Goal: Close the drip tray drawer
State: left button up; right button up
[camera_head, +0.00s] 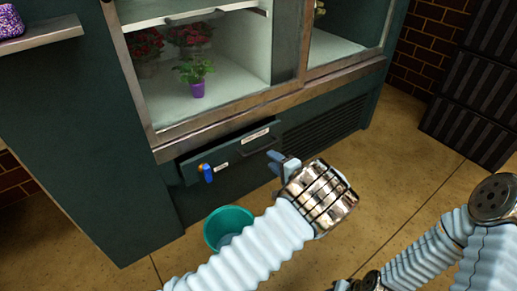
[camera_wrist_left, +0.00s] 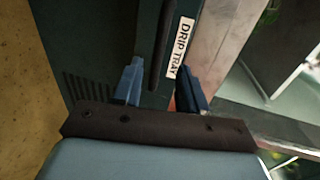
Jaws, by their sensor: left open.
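The drip tray drawer (camera_head: 235,155) is a dark green front low in the flower cabinet. It appears to stand out a little from the cabinet face. Its white DRIP TRAY label (camera_wrist_left: 180,47) reads clearly in the left wrist view. A dark bar handle (camera_wrist_left: 161,45) runs beside the label. My left gripper (camera_head: 277,162) is open and empty at the right end of the drawer front. In the left wrist view its two blue fingers (camera_wrist_left: 159,88) lie on either side of the handle's line; I cannot tell whether they touch it. My right gripper is out of view.
A blue and orange tap-like piece (camera_head: 206,173) is at the drawer's left. A teal bucket (camera_head: 229,229) stands on the floor below, close to my left forearm. A purple potted plant (camera_head: 197,78) stands inside the cabinet above. The tiled floor at right is partly clear beside dark crates (camera_head: 470,110).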

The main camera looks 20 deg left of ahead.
aim_at(260, 151)
pick_arm(q)
jog(key=x, duration=0.9)
jog(key=shift+w+a, duration=0.2)
jog(key=shift+a, duration=0.1)
jog(key=shift+f, duration=0.1)
grip_shut()
